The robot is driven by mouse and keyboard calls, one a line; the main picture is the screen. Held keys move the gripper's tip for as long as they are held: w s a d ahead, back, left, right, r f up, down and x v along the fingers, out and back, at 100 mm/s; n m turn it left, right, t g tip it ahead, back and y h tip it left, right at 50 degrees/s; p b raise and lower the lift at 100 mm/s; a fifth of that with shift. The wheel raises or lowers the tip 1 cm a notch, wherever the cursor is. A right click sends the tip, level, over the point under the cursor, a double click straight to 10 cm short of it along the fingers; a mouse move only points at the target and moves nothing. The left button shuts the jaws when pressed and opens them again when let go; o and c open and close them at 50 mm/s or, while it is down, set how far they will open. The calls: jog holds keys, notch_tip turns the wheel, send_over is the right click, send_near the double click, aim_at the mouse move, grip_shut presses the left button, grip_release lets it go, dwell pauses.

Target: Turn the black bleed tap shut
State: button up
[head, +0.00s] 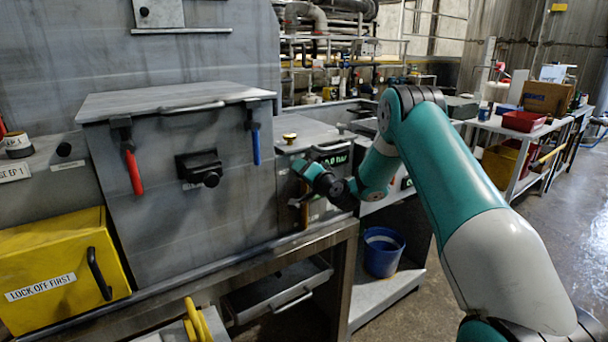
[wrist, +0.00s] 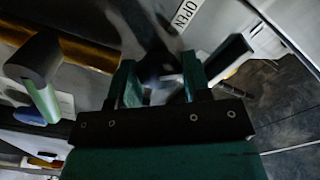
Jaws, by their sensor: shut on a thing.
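My gripper (head: 303,170) is beside the right side of the grey compactor, at the panel near the brass knob. In the wrist view, my gripper (wrist: 158,88) has its teal fingers on either side of a dark, blurred part, which looks like the black bleed tap (wrist: 157,72). It is shut on this part.
A black bar (wrist: 230,55) and a green-ended handle (wrist: 38,75) flank the fingers. A yellow lock-off box (head: 60,255) is left; a blue bucket (head: 382,255) stands below.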

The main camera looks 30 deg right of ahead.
jog(key=m, duration=0.3)
jog(key=shift+m, duration=0.3)
jog(key=shift+d+m, duration=0.1)
jog(key=shift+m, duration=1.8)
jog(key=shift+f, duration=0.1)
jog(key=o, duration=0.8)
jog(key=shift+o, duration=0.2)
